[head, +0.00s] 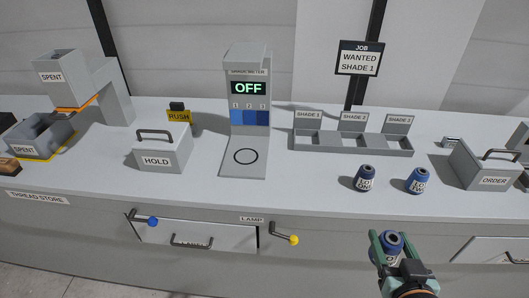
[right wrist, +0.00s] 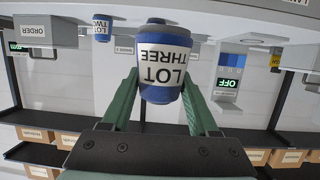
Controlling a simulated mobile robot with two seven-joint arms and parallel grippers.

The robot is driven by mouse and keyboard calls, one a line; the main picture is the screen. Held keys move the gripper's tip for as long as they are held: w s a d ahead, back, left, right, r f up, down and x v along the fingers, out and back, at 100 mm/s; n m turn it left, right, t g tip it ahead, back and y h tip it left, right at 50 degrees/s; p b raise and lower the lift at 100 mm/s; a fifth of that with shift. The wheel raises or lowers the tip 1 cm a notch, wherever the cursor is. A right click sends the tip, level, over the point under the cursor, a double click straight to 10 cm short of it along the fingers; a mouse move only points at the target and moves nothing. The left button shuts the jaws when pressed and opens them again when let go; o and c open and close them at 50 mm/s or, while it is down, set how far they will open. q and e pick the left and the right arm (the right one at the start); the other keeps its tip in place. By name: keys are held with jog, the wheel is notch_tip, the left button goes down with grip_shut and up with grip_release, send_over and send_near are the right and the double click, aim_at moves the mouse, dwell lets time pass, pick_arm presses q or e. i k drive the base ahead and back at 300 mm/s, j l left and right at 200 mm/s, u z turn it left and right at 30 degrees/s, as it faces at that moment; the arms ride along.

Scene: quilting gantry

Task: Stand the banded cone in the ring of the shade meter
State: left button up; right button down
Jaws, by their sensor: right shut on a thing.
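A blue cone with a white band reading LOT THREE (head: 391,242) is in my right gripper (head: 388,250), in front of the counter's front edge at lower right. The right wrist view shows this cone (right wrist: 163,65) large between the green fingers, its label inverted there. Two similar banded cones, LOT ONE (head: 365,179) and LOT TWO (head: 418,181), stand upright on the counter. The shade meter (head: 249,95) stands at the back, its display reading OFF. The black ring (head: 245,156) on its base plate is empty. My left gripper is not in view.
A HOLD box (head: 160,158) stands left of the meter, an empty three-slot shade rack (head: 352,145) to its right. An ORDER box (head: 485,166) is at far right. A sign (head: 358,58) reads WANTED SHADE 1. Lamp levers (head: 285,238) stick out from the front. Counter before the rack's left is clear.

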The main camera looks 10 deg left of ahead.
aim_at(246, 156)
jog(key=i+j, duration=0.1)
jog(key=j, duration=0.3)
jog(key=i+j, duration=0.1)
jog(key=j, duration=0.3)
jog(key=i+j, duration=0.1)
jog(key=j, duration=0.35)
jog(key=i+j, duration=0.1)
jog(key=j, duration=0.3)
